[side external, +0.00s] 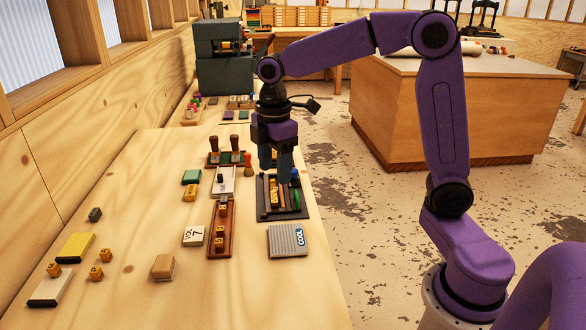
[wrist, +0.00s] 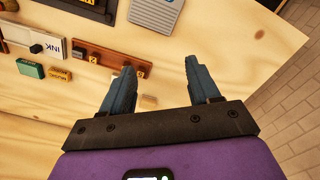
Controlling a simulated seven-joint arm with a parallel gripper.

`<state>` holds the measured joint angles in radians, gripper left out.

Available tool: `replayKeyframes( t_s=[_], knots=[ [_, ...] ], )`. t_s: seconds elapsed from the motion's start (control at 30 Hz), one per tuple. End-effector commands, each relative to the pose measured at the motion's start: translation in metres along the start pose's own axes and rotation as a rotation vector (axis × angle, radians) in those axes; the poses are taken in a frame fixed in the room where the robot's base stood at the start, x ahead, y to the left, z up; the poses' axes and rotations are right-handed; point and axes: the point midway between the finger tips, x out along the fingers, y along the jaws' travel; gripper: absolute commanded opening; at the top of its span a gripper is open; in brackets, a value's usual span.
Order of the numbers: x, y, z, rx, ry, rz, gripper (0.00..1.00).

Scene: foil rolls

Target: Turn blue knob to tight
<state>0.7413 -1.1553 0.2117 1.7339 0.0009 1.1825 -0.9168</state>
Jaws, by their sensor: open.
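A small blue knob (side external: 295,175) shows at the far right corner of a dark tray (side external: 262,212) in the side external view. My fingers are close in front of it in the picture, and I cannot tell whether they touch it. My gripper (side external: 278,178) points down near the tray's far end. In the wrist view my gripper (wrist: 160,66) has its two blue-grey fingers spread wide, with nothing held between them. That view shows only a corner of the dark tray (wrist: 101,14) at its top edge. The blue knob is not visible there.
A grey ribbed plate marked COOL (side external: 286,240) lies in front of the tray. A brown wooden rack (side external: 230,218) with small blocks lies to its left. Two wooden-handled stamps (side external: 235,144) stand behind. The table's right edge (side external: 335,270) is close.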

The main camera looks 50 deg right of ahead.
Motion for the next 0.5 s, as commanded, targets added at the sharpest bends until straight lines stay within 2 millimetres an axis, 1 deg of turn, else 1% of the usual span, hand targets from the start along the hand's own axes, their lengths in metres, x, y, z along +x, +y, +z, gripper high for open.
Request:
replayKeyframes(
  t_s=[0.03, 0.07, 0.1, 0.17, 0.2, 0.27, 0.3, 0.37, 0.4, 0.5],
  knots=[
    [0.0, 0.025, 0.007, -0.008, -0.001, 0.0, 0.61],
    [-0.001, 0.037, 0.012, -0.017, -0.003, -0.001, 0.61],
    [-0.001, 0.054, 0.02, -0.032, -0.003, -0.001, 0.61],
    [-0.001, 0.078, 0.033, -0.054, -0.004, -0.003, 0.61],
    [-0.001, 0.093, 0.043, -0.068, -0.006, -0.004, 0.61],
    [-0.001, 0.116, 0.06, -0.089, -0.006, -0.005, 0.61],
    [0.0, 0.13, 0.073, -0.104, -0.007, -0.005, 0.61],
    [0.002, 0.15, 0.094, -0.125, -0.007, -0.008, 0.61],
    [0.003, 0.162, 0.108, -0.139, -0.007, -0.008, 0.61],
    [0.006, 0.186, 0.145, -0.173, -0.008, -0.01, 0.61]
  ],
)
